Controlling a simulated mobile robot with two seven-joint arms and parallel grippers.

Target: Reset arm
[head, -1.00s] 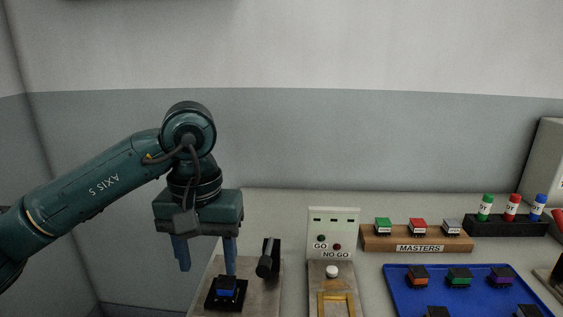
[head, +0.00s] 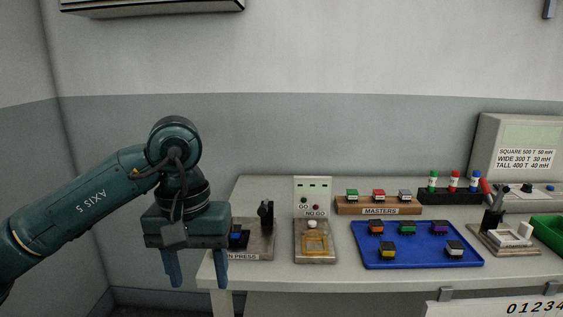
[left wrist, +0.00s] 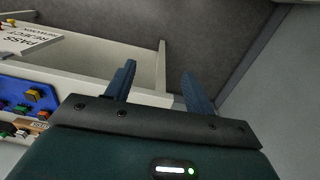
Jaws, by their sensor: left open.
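My left gripper (head: 196,268) hangs fingers down in front of the bench's left end in the head view. Its two blue fingers are apart with nothing between them. In the left wrist view the gripper (left wrist: 160,85) also shows open and empty, with the bench and dark floor beyond. The arm hides part of the press (head: 258,240), which holds a small blue-topped part (head: 238,238). My right gripper is in neither view.
The bench (head: 285,272) carries a GO / NO GO gauge (head: 312,205), a MASTERS block (head: 378,209) with three parts, a blue tray (head: 372,259) with several connectors, a marker rack (head: 450,197) and a winding fixture (head: 500,240). Bare floor lies left of the bench.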

